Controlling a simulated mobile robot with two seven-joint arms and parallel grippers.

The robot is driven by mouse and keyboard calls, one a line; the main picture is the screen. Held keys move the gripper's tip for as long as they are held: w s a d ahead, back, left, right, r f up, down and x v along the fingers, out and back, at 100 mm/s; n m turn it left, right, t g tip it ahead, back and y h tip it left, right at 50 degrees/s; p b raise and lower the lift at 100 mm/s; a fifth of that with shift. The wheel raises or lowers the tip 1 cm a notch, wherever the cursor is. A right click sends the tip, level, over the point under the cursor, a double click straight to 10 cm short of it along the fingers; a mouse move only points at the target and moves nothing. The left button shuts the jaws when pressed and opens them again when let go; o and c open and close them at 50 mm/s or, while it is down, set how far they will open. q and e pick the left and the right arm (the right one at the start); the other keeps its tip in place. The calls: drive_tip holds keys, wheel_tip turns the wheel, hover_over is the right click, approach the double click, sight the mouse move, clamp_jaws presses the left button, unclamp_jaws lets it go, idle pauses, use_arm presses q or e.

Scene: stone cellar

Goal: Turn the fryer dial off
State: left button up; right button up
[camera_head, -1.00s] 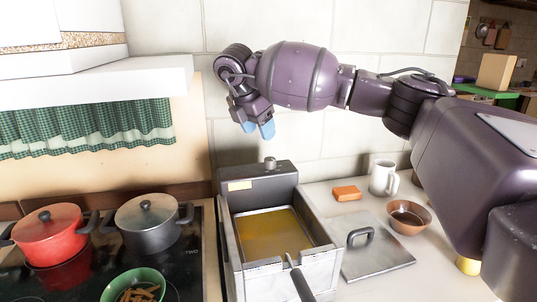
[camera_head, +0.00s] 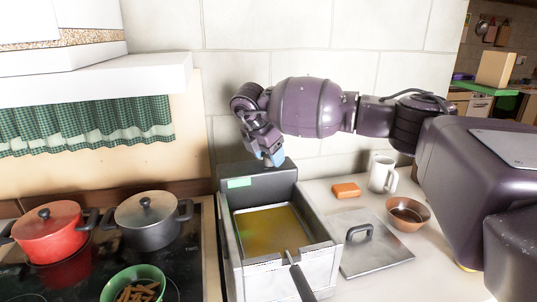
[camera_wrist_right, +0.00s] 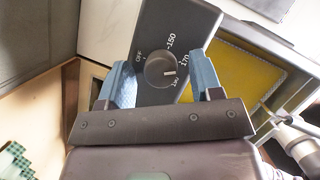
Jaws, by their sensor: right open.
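The fryer (camera_head: 284,262) stands on the counter with yellow oil in its basin. Its dial (camera_wrist_right: 160,71) shows in the right wrist view as a dark round knob. The labels OFF, 150, 170 and 190 surround it, and its white mark points toward the 170–190 side. My right gripper (camera_wrist_right: 158,63) is open, with one blue finger on each side of the dial; I cannot tell whether they touch it. In the head view, my right gripper (camera_head: 271,157) is over the fryer's back housing and mostly hides the dial. The housing's small panel (camera_head: 239,182) is green. My left gripper is not in view.
The fryer handle (camera_head: 298,278) sticks out in front. A metal lid (camera_head: 378,258), orange sponge (camera_head: 346,190), white mug (camera_head: 383,175) and brown bowl (camera_head: 408,213) lie to the right. A red pot (camera_head: 50,234), grey pot (camera_head: 147,224) and green bowl (camera_head: 133,276) are left.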

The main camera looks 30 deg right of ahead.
drive_tip(key=c, duration=0.9)
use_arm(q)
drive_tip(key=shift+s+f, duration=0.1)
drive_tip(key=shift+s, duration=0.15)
